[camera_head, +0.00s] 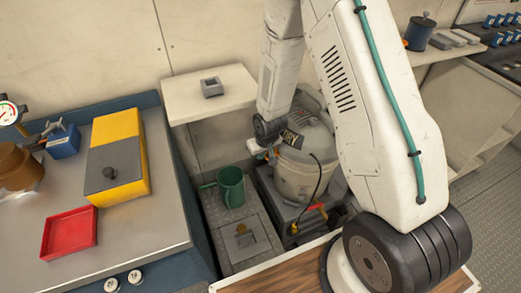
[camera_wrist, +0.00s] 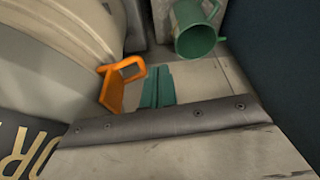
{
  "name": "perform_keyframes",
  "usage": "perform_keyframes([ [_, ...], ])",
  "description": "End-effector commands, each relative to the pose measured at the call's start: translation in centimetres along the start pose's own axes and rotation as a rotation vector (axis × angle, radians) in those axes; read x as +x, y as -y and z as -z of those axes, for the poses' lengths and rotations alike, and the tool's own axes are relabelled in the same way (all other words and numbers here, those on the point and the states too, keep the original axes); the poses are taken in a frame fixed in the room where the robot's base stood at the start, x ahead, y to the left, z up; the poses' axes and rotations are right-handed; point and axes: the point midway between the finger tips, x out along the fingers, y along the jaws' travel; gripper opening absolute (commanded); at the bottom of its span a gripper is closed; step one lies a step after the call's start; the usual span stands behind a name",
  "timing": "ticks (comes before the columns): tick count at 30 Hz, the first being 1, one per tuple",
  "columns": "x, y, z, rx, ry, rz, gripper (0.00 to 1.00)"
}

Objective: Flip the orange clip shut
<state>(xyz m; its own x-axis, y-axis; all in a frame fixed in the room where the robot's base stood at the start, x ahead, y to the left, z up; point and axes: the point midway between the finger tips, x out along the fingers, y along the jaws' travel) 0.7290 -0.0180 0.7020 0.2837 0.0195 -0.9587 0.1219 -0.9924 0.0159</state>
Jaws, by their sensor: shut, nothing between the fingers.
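The orange clip (camera_wrist: 112,88) shows in the wrist view at the side of the pale drum (camera_wrist: 60,45). Its looped end juts out to the right, away from the drum wall. In the head view a small orange patch beside the drum (camera_head: 305,175) seems to be the clip, mostly hidden by my arm. My gripper (camera_wrist: 157,88) is shut and empty, its teal fingertips together just right of the clip. A narrow gap shows between them in the picture; I cannot tell their difference in depth.
A pale shelf (camera_head: 190,100) carries a small grey box (camera_head: 212,88). A steel counter (camera_head: 150,225) stands left.

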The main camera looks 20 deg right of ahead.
Motion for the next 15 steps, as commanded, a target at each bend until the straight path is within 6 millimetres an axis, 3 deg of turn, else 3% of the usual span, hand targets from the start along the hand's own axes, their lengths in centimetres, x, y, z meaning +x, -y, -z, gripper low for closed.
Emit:
perform_keyframes([
  [15, 1.16, -0.45, -0.35, 0.0, 0.0, 0.0, 0.0],
])
